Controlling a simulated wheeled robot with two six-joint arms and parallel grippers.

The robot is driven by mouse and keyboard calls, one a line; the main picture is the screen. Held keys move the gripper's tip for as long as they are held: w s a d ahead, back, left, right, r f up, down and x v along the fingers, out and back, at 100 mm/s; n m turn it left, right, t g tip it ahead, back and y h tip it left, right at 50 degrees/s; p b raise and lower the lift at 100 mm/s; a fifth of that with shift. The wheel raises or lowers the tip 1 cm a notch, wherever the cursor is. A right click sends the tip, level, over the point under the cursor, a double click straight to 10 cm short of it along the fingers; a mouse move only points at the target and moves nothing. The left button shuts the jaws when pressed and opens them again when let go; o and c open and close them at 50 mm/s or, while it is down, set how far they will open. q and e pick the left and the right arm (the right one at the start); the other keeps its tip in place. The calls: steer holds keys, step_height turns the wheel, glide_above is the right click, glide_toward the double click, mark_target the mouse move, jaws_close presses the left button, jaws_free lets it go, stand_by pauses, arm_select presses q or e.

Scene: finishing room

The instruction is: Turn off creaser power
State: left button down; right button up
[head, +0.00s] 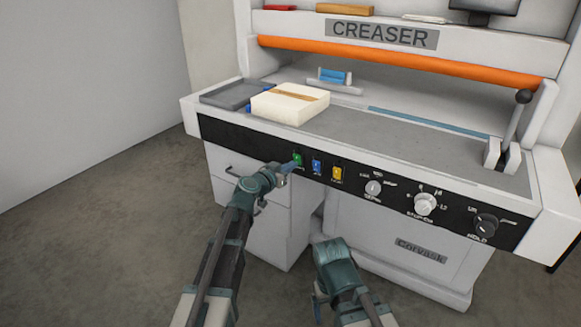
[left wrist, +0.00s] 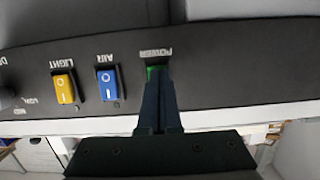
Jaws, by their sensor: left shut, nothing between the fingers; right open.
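The creaser (head: 382,34) is a large pale machine with a black control strip along its front. The green power switch (head: 297,159) is the leftmost of three rocker switches there. My left gripper (head: 292,166) is shut and empty, its fingertips at the green switch. In the left wrist view the shut fingers (left wrist: 156,82) cover most of the green power switch (left wrist: 152,72), under an upside-down POWER label. Its rocker position and whether the tips touch it cannot be told. My right gripper (head: 332,255) is open, low in front of the cabinet, its fingers hardly visible.
A blue air switch (head: 317,167) and a yellow light switch (head: 337,173) sit right of the power switch. Several knobs, including a white one (head: 425,204), lie further right. A cream stack (head: 290,101) and grey tray (head: 228,95) lie on the bed. A lever (head: 517,115) stands at right.

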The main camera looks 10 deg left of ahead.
arm_select(q)
steer(key=p+v, duration=0.2)
steer(key=v, duration=1.1)
steer(key=shift+s, duration=0.35)
steer(key=shift+r, duration=0.1)
steer(key=s+d+m+g+p, duration=0.2)
steer(key=s+d+g+p, duration=0.6)
steer(key=s+d+p, duration=0.4)
steer(key=s+a+r+n+g+y+p, duration=0.1)
steer(key=s+r+g+y+p, duration=0.1)
steer(key=s, duration=0.5)
steer(key=s+a+r+n+g+y+p, duration=0.2)
steer(key=s+y+p, duration=0.4)
steer(key=p, duration=0.3)
steer(key=shift+s+a+r+n+g+y+p, duration=0.3)
steer(key=shift+s+r+g, duration=0.35)
steer(key=shift+g, duration=0.55)
steer(key=shift+w, duration=0.1)
